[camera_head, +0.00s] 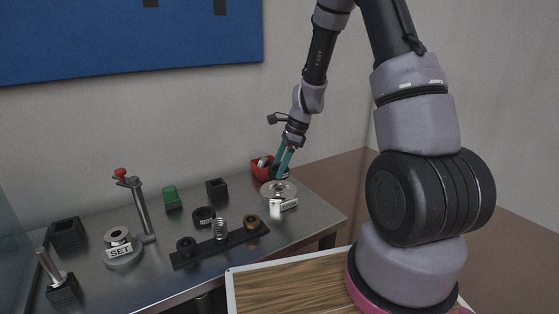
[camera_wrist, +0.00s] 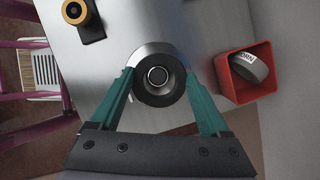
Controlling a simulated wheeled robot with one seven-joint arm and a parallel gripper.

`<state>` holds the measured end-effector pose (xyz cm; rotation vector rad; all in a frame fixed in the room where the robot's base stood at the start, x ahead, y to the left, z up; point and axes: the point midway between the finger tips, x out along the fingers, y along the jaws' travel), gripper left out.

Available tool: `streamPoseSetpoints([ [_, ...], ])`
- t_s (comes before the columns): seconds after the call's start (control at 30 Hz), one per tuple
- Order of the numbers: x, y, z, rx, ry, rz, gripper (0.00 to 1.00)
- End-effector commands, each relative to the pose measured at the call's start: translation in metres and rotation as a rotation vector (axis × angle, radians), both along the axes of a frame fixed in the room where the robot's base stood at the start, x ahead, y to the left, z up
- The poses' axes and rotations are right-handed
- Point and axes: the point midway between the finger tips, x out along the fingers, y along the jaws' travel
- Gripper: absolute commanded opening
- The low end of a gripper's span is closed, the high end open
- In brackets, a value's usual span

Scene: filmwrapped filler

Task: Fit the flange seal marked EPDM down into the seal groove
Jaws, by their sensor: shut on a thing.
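My gripper (camera_head: 281,167) is over the right end of the steel bench, with its teal fingers pointing down. In the wrist view my gripper (camera_wrist: 160,76) is shut on a dark ring (camera_wrist: 158,101), one finger on each side. No marking on this ring is readable. Under it is a round silver flange (camera_head: 270,190) with a white label on its front; its bright rim (camera_wrist: 152,47) shows past the ring in the wrist view. A round centre piece (camera_wrist: 157,76) shows through the ring's hole. In the head view the ring appears above the flange; the groove is hidden.
A red bin (camera_wrist: 221,73) stands close beside the flange and holds a grey labelled ring (camera_wrist: 250,66). A black rail (camera_head: 205,252) with a spring and rings lies in front. A pot labelled SET (camera_head: 121,251) and a post with a red knob (camera_head: 140,205) stand left.

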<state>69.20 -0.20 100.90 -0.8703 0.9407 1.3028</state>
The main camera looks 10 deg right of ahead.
Motion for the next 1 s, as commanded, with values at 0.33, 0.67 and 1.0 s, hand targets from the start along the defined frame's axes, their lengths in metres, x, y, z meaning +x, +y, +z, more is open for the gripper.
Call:
streamPoseSetpoints([
  [0.33,0.0,0.0,-0.028,0.0,0.002,-0.001,0.25],
  [0.67,0.0,0.0,-0.033,0.0,0.0,0.0,0.25],
  [1.0,0.0,0.0,-0.033,0.0,0.0,0.0,0.25],
])
